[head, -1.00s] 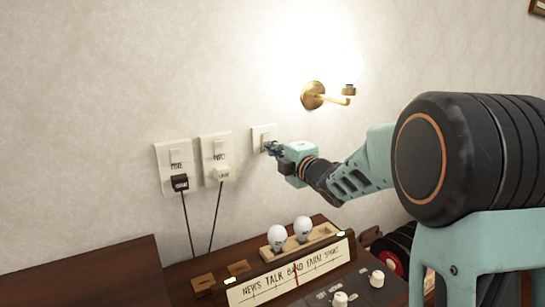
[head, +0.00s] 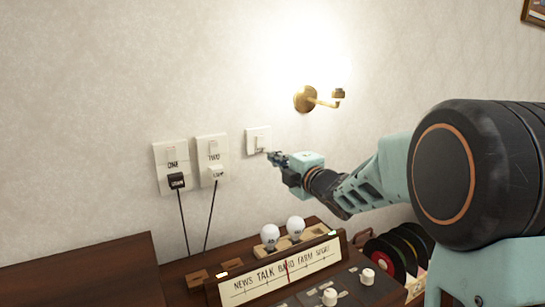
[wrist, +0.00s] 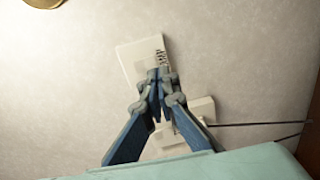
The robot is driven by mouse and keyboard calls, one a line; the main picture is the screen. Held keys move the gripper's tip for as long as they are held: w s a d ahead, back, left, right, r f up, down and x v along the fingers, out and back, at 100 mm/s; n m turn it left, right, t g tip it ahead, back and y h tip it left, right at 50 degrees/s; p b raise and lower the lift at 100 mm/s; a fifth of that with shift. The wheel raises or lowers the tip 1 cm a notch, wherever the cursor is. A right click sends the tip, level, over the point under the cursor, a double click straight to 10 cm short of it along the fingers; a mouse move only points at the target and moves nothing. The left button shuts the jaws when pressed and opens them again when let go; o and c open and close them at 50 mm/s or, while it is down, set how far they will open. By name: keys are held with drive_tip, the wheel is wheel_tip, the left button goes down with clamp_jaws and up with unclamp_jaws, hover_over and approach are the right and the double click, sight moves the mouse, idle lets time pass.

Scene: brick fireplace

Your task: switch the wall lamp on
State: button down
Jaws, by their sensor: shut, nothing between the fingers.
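The wall lamp has a brass mount (head: 305,98) on the wall, and a bright white glow fills the space above its arm. Below and left of it is a small white switch plate (head: 257,132) with a rocker and a small label I cannot read. My gripper (head: 271,157) is shut and empty, just below and right of this plate, with a small gap seeming to lie between them. In the wrist view the shut fingers (wrist: 157,82) overlap the lower part of the switch plate (wrist: 136,57), so part of it is hidden.
Two larger plates marked ONE (head: 171,153) and TWO (head: 212,147) hold plugs with hanging cords, left of the switch. Below stand a wooden radio (head: 285,275) with knobs, two white bulbs in a wooden holder (head: 306,242), and several records (head: 398,252).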

drive_tip(key=f+v, duration=0.1)
drive_tip(key=v, duration=0.6)
drive_tip(key=shift+s+f, duration=0.2)
drive_tip(key=shift+s, duration=0.15)
drive_tip(key=shift+d, duration=0.15)
